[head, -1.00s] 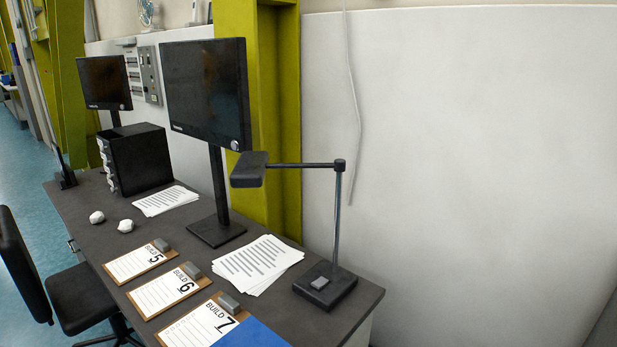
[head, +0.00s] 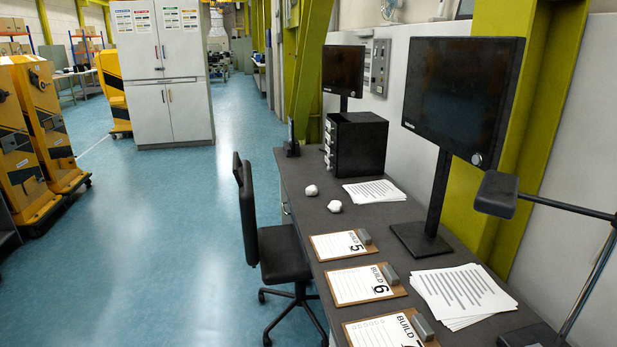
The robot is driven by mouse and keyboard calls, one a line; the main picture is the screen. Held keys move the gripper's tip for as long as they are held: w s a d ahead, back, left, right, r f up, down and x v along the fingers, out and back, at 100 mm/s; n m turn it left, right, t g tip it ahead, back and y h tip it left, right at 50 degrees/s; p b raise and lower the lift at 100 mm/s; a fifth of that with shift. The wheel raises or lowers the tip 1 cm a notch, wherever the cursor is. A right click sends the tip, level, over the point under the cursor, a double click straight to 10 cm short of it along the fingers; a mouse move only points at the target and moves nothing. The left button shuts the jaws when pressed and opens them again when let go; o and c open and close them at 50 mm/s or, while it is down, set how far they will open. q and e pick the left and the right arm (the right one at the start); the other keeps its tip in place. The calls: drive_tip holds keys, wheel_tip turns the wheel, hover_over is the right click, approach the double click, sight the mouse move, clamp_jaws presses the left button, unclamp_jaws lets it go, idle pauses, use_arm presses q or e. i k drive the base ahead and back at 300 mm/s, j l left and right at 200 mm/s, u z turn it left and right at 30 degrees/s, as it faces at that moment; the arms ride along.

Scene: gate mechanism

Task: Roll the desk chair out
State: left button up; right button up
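The black desk chair (head: 283,254) stands upright at the left long side of the grey desk (head: 300,180). Its backrest (head: 244,208) is on the aisle side and its seat is close to the desk edge. The seat's right edge meets the desk edge in the picture; I cannot tell whether it reaches under the top. The chair's star base with casters rests on the blue floor, its right part hidden by the desk. Neither of my grippers is in the head view.
The blue floor (head: 170,240) left of the chair is clear. Yellow-black machines (head: 40,130) stand at the far left and a grey cabinet (head: 165,75) at the back. The desk holds monitors (head: 460,95), a black drawer box (head: 357,143), clipboards (head: 363,284), papers and a lamp.

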sight(276, 248)
drive_tip(key=i+u, duration=0.1)
drive_tip(key=u, duration=0.4)
drive_tip(key=i+j, duration=0.15)
drive_tip(key=j, duration=0.15)
drive_tip(key=i+j+z, duration=0.1)
drive_tip(key=j, duration=0.25)
drive_tip(key=i+j, duration=0.25)
